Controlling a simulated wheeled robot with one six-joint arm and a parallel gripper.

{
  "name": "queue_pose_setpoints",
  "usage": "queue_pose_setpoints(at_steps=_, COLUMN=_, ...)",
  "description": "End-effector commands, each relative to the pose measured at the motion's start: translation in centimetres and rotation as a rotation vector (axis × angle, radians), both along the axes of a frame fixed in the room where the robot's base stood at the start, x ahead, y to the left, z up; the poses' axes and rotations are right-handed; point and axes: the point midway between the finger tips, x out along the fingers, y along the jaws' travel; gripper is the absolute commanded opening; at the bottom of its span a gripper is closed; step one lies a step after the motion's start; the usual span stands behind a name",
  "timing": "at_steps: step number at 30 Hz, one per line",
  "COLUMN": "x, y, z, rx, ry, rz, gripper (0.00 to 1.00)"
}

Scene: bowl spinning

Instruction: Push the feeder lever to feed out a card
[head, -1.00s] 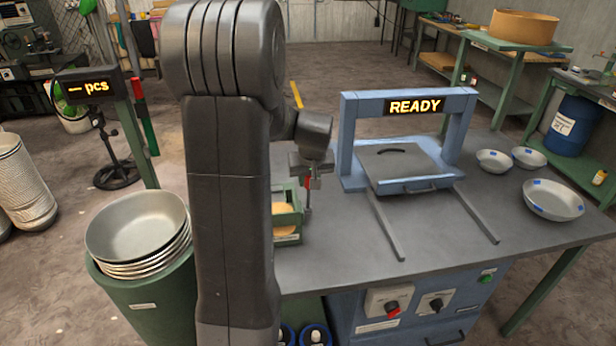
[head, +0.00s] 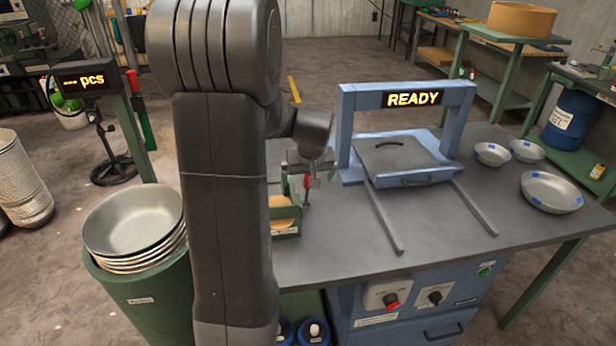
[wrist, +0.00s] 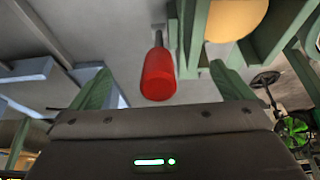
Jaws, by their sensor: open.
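The card feeder is a green holder (head: 287,233) at the left edge of the grey table, with tan round cards (head: 281,210) in it. Its lever has a red handle (head: 307,183), which stands up on the holder's right side. My gripper (head: 312,178) is at the lever, partly hidden behind my arm and hard to make out in the head view. In the wrist view, the red handle (wrist: 158,76) lies between the two green fingers of my open gripper (wrist: 163,88), with gaps on both sides. The holder and a tan card (wrist: 235,17) show beyond it.
A blue frame (head: 349,128) with a READY sign and a grey lidded plate (head: 400,160) stands right of the feeder. Two rails (head: 385,220) run forward from it. Several metal bowls (head: 552,192) sit at the right. Stacked bowls (head: 133,222) rest in a green bin at left.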

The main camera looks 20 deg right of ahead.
Motion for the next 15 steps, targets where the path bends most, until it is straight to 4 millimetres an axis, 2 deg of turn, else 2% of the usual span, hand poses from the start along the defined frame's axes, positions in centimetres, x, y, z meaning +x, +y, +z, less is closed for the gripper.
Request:
queue_pose_setpoints(at_steps=8, x=0.0, y=0.0, z=0.1, rx=0.0, ry=0.0, rz=0.0, gripper=1.0)
queue_pose_setpoints(at_steps=15, x=-1.0, y=0.2, z=2.9, rx=-0.002, ry=-0.003, rz=0.0, gripper=1.0)
